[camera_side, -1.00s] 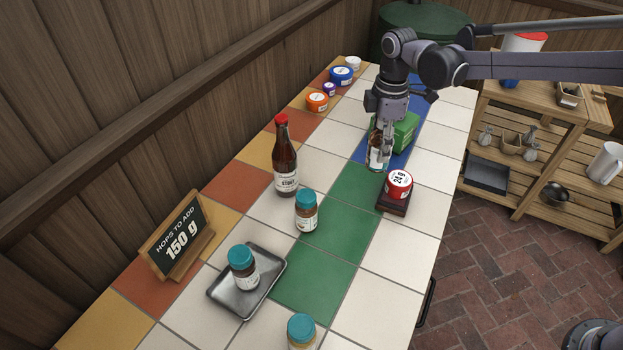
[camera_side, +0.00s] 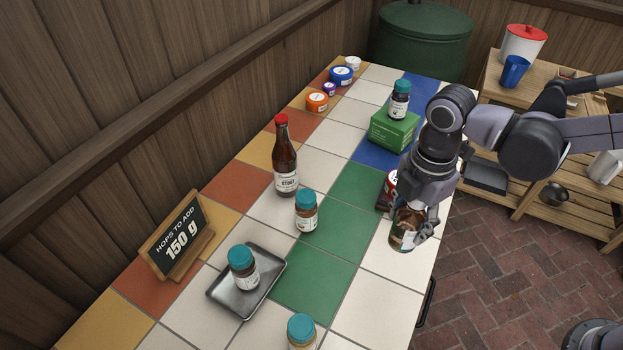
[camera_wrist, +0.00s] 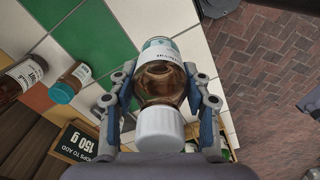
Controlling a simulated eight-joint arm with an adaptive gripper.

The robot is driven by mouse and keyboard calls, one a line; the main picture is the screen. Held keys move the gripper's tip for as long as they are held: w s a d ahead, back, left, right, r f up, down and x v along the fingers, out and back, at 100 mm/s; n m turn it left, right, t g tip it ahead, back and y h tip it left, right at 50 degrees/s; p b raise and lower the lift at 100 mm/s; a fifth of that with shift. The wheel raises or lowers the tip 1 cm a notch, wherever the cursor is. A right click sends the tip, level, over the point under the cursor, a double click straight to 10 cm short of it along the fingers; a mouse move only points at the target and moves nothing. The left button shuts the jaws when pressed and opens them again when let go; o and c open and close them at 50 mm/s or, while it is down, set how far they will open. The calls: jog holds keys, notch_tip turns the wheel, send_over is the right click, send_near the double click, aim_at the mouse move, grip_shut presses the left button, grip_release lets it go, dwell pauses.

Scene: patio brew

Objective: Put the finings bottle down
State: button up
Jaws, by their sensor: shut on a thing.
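The finings bottle (camera_side: 402,238) is brown with a pale label, and its white cap (camera_wrist: 160,128) faces the camera in the wrist view. My gripper (camera_side: 410,215) is shut around this bottle, one finger on each side of it. In the side view the bottle is over the white tiles near the counter's right edge, right of the green tiles. Its upper part is hidden by my gripper. I cannot tell whether its base touches the tile.
A teal-capped jar (camera_side: 306,211) stands left of the green tiles. A dark bottle (camera_side: 285,165), a steel tray (camera_side: 222,302) with a jar, and a green box (camera_side: 392,132) with a jar on top are also on the counter.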

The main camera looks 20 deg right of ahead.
jog(key=shift+s+a+f, duration=0.55)
jog(key=shift+a+f, duration=1.3)
jog(key=shift+s+a+f, duration=0.55)
jog(key=shift+a+f, duration=1.25)
jog(key=shift+a, duration=0.05)
jog(key=shift+s+a+f, duration=0.55)
jog(key=shift+a+f, duration=1.3)
jog(key=shift+f, duration=0.15)
jog(key=o, duration=1.4)
jog(key=shift+c, duration=0.2)
